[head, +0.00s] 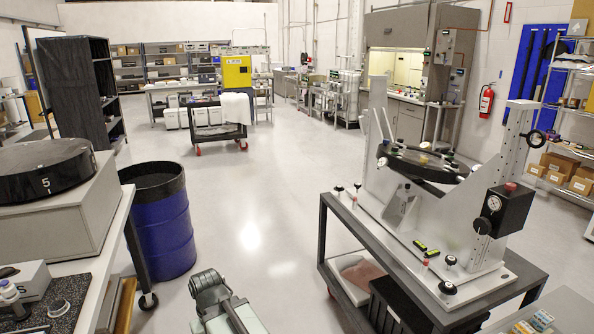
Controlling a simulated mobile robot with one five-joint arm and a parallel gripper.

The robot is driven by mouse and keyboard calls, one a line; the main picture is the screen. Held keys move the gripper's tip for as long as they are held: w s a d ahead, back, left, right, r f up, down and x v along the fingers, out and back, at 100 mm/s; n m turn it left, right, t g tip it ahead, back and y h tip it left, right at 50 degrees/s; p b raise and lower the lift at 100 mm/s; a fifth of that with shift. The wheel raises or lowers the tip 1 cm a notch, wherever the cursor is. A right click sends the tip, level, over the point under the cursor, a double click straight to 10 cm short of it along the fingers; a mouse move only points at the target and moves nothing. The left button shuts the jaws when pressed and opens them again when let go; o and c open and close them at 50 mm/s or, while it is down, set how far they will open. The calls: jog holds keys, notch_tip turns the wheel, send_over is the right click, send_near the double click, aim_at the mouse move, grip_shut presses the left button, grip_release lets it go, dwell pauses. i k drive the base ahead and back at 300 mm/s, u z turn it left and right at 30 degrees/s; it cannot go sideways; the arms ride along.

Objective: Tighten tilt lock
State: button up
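The mirror fixture stands on a dark cart to the right, with a pale base plate (435,262) and two upright side plates. A dark round mirror cell (425,165) sits tilted between the uprights. On the right upright, a black box (507,208) carries a round gauge, a red cap and a black side knob (483,226). Another black knob (534,138) sits higher up. Several small black knobs stand along the base. I cannot tell which knob is the tilt lock. Part of my own arm shows at the bottom centre; my gripper's fingers are not visible.
A blue drum (162,222) and a bench with a grey box (62,215) stand at left. The dark cart frame (335,230) edges the fixture. Open floor (255,215) lies between drum and cart. A low trolley (217,131) stands farther back.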

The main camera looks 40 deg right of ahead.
aim_at(510, 187)
jog(key=z, duration=1.85)
